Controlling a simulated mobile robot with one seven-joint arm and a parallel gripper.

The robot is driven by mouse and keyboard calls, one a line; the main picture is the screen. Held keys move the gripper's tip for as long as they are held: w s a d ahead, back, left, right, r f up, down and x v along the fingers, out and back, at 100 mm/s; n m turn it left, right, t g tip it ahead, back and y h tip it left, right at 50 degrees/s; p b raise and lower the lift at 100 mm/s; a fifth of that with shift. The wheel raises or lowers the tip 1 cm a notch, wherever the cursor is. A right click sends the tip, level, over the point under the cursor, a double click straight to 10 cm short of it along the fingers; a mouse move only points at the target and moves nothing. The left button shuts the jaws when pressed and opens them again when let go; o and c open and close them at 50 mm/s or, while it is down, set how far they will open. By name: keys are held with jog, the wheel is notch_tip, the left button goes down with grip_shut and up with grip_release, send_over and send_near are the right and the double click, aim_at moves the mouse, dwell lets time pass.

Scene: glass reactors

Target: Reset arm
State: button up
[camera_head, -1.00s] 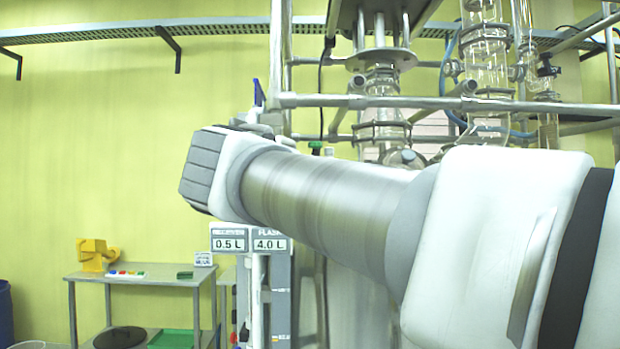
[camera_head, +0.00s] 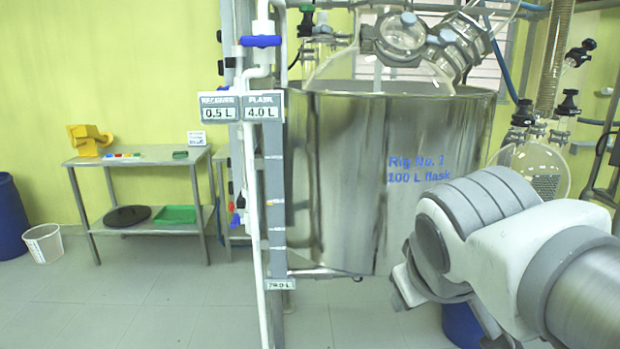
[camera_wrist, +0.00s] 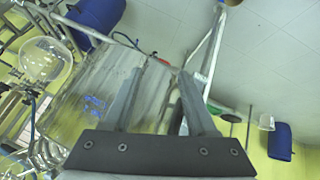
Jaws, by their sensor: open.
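My arm (camera_head: 480,240) reaches in from the lower right of the head view, bent downward in front of the large steel vessel (camera_head: 345,190). My gripper's fingertips do not show clearly there. In the wrist view my gripper (camera_wrist: 160,75) has its two fingers apart with nothing held between them. Past the fingers, that view shows the steel vessel (camera_wrist: 85,85) tilted and the grey tiled floor.
A glass flask (camera_head: 530,168) hangs right of the vessel, close behind my arm. Left are a volume scale post (camera_head: 273,190), a steel side table (camera_head: 140,160), a white bucket (camera_head: 43,243) and a blue bin (camera_head: 10,215). Floor at front left is clear.

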jog(key=s+f+m+g+y, duration=0.2)
jog(key=s+f+m, duration=0.1)
jog(key=s+f, duration=0.35)
notch_tip(320, 180, up, 15)
jog(key=p, duration=1.5)
jog(key=shift+s+p, duration=0.3)
jog(key=shift+s, duration=0.1)
jog(key=shift+c, duration=0.6)
jog(key=shift+w, duration=0.1)
jog(key=shift+w+d, duration=0.1)
